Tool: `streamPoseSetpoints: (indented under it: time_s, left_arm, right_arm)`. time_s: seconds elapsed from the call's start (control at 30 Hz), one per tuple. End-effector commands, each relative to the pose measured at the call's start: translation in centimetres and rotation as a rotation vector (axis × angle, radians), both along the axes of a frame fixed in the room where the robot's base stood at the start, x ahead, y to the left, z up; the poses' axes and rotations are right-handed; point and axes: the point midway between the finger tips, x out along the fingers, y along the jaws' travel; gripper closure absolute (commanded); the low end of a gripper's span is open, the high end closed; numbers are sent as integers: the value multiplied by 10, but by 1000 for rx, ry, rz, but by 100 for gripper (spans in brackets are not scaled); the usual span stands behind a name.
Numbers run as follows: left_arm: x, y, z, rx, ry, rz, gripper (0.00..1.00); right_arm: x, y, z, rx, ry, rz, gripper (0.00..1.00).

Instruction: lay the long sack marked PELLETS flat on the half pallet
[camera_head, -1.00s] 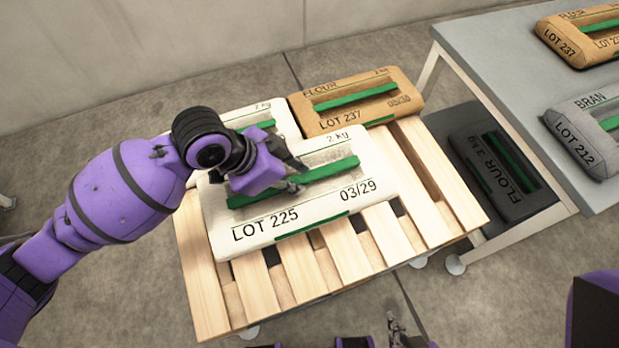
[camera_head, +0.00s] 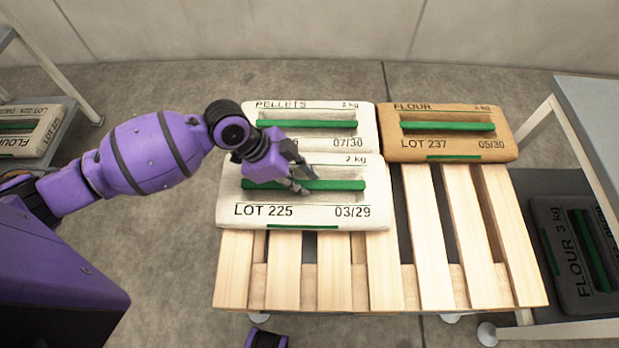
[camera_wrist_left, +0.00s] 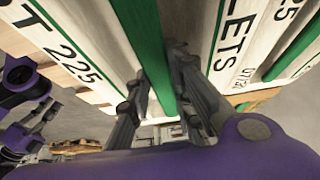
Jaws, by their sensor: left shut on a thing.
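A long white sack (camera_head: 230,195) marked LOT 225, 03/29 lies level over the left part of the wooden half pallet (camera_head: 335,270). I cannot tell whether it touches the slats. My left gripper (camera_head: 300,178) is shut on its green handle strip and hides its name in the head view; the strip shows in the left wrist view (camera_wrist_left: 150,45), with letters "LETS" beside it. Behind it, partly covered, is a white sack (camera_head: 355,120) marked PELLETS, 07/30. My right gripper seems to show at the left wrist view's left edge (camera_wrist_left: 42,115), too small to tell its state.
A brown FLOUR sack (camera_head: 450,147) lies at the pallet's back right. The front and right slats are bare. A dark FLOUR sack (camera_head: 575,245) lies right of the pallet, below a grey table (camera_head: 595,110). Another white sack (camera_head: 55,130) is at far left.

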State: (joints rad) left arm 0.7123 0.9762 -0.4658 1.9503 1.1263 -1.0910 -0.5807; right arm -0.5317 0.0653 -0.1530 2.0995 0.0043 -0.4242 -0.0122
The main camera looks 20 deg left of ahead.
Motion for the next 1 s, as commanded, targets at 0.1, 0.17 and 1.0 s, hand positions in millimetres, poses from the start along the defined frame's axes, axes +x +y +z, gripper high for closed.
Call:
streamPoseSetpoints:
  time_s: [0.1, 0.17, 1.0]
  left_arm:
    - [4, 0, 3, -8, -12, 1, 100]
    - [4, 2, 0, -7, -11, 1, 100]
    - [2, 9, -41, 0, -3, -1, 62]
  right_arm:
    - [0, 0, 0, 0, 1, -1, 100]
    - [-1, 0, 0, 0, 1, -2, 100]
    - [-3, -2, -8, 1, 9, -8, 100]
